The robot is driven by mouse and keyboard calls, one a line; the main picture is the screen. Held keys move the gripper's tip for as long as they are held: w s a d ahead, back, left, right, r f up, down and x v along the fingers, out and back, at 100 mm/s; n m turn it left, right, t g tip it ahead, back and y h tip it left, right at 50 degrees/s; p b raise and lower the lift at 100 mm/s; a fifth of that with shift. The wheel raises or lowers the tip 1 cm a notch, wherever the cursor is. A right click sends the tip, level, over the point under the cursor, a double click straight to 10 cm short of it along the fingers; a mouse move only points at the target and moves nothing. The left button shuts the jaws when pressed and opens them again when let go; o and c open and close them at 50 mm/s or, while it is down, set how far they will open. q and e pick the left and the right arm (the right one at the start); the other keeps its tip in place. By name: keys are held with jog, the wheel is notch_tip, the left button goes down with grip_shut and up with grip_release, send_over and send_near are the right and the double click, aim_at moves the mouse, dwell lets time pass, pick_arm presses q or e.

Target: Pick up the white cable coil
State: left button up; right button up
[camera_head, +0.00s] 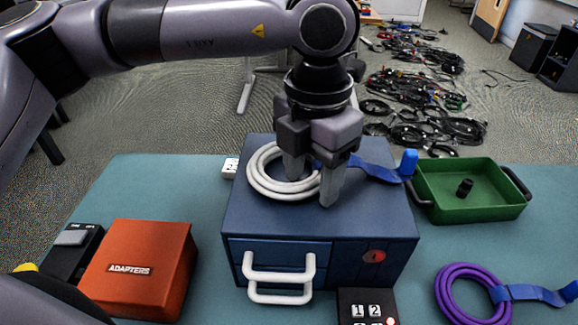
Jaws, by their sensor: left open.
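The white cable coil (256,180) lies flat on top of the blue drawer box (240,215). A blue strap (378,172) runs from the coil's right side across the box top to the right. My left gripper (311,187) points down over the coil's right side with its fingers apart. One finger appears inside the ring and the other outside it, with the coil's right edge between them. The gripper hides part of the coil and strap. Whether the fingers touch the coil cannot be told. My right gripper is not in view.
An orange adapters box (145,265) stands at left on the teal table (150,185). A green tray (475,208) holding a small black piece (464,187) is at right. A purple coil (442,290) and a black number box (367,305) are at the front. Tangled black cables (420,95) lie on the floor.

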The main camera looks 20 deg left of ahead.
pick_arm(q)
grip_shut()
jog(key=shift+r, duration=0.1)
